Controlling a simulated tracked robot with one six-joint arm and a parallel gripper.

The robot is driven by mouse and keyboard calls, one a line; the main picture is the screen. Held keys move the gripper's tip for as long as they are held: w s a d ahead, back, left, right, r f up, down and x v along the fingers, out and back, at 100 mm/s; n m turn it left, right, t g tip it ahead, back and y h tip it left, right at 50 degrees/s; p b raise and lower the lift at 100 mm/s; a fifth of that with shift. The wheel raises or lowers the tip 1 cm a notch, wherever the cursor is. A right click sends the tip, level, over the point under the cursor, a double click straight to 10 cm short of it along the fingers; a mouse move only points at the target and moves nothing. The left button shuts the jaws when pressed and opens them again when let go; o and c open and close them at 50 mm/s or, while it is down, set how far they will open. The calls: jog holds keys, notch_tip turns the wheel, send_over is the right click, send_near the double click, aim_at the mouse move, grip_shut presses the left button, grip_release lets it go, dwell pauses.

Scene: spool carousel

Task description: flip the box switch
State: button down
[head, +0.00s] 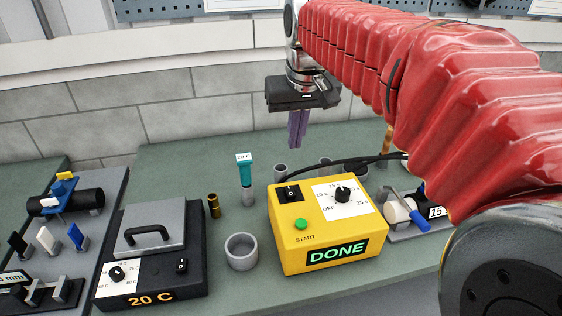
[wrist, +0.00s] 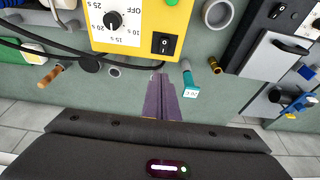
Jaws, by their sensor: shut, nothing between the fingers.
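The yellow box (head: 288,242) stands on the green table and its front display reads DONE in green. Its black rocker switch (head: 290,193) is at the back left of the top face. The switch also shows in the wrist view (wrist: 164,43), beyond my fingertips. A white dial plate with a black knob (head: 342,194) lies to the right of the switch, and a green START button (head: 301,224) is in front of it. My gripper (head: 298,145) is shut and empty, its purple fingers pointing down, above and behind the box. It does not touch the switch.
A teal-topped tube labelled 20 C (head: 245,170) stands left of the box, near a brass cylinder (head: 214,205) and a grey cup (head: 241,251). A black unit reading 20 C (head: 155,293) is farther left. A black cable (head: 340,163) runs behind the box.

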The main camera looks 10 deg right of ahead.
aim_at(290, 187)
jog(key=shift+f, duration=0.1)
jog(key=x, duration=0.9)
jog(key=s+x, duration=0.1)
jog(key=x, duration=0.3)
jog(key=shift+f, duration=0.55)
